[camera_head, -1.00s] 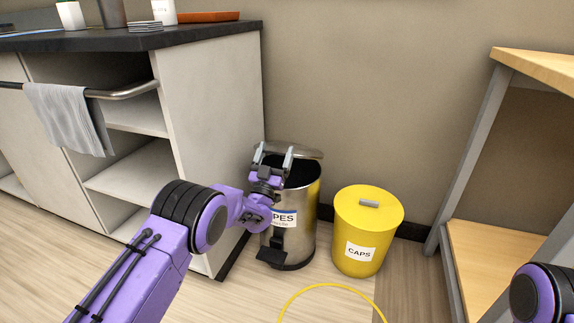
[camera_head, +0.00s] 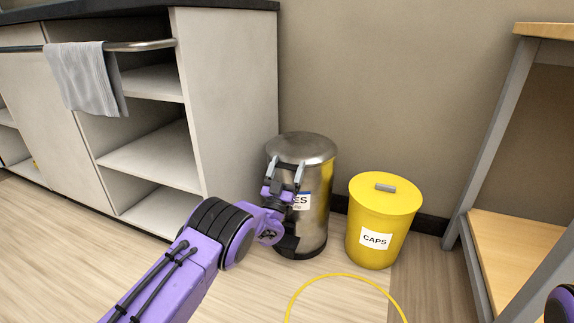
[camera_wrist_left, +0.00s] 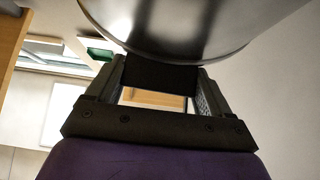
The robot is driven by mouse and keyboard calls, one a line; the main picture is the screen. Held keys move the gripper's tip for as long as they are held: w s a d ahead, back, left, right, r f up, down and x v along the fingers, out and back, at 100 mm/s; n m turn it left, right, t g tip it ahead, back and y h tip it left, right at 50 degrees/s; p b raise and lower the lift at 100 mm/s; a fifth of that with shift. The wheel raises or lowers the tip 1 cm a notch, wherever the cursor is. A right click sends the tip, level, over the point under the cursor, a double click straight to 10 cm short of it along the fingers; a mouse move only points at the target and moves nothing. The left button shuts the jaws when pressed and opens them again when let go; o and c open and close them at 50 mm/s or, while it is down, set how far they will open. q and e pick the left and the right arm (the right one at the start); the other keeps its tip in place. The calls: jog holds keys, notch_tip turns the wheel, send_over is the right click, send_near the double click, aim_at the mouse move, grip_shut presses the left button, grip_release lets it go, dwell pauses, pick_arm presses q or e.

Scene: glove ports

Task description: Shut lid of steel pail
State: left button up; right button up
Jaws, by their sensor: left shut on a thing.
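The steel pail (camera_head: 318,205) stands on the floor beside the cabinet, with a partly hidden white-and-blue label. Its round steel lid (camera_head: 302,146) lies over the mouth, and no dark inside shows; a small gap at the rim cannot be ruled out. My left gripper (camera_head: 284,170) is at the front of the pail, fingers pointing up towards the lid's rim. In the left wrist view, the fingers are shut on a dark tab (camera_wrist_left: 160,74) under the lid's shiny edge (camera_wrist_left: 170,35). My right gripper is out of view.
A yellow bin (camera_head: 378,225) marked CAPS stands close to the pail's right. The open-shelved cabinet (camera_head: 228,100) is at the left with a grey towel (camera_head: 85,78) on its rail. A wooden shelf unit (camera_head: 510,250) is at the right. A yellow ring (camera_head: 345,276) shows on the floor in front.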

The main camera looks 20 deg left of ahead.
pick_arm(q)
jog(key=shift+f, duration=0.45)
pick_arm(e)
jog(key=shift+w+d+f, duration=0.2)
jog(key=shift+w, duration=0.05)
pick_arm(q)
jog(key=o, duration=1.4)
jog(key=shift+s+f, duration=0.1)
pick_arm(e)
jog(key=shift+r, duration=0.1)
pick_arm(q)
jog(key=p+v, duration=0.4)
jog(key=v, duration=0.6)
jog(key=shift+s, duration=0.2)
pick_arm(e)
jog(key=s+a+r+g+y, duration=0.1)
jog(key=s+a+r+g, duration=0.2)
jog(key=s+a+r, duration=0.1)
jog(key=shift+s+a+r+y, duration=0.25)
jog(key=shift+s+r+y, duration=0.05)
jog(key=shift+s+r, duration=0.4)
pick_arm(q)
jog(key=shift+a, duration=0.1)
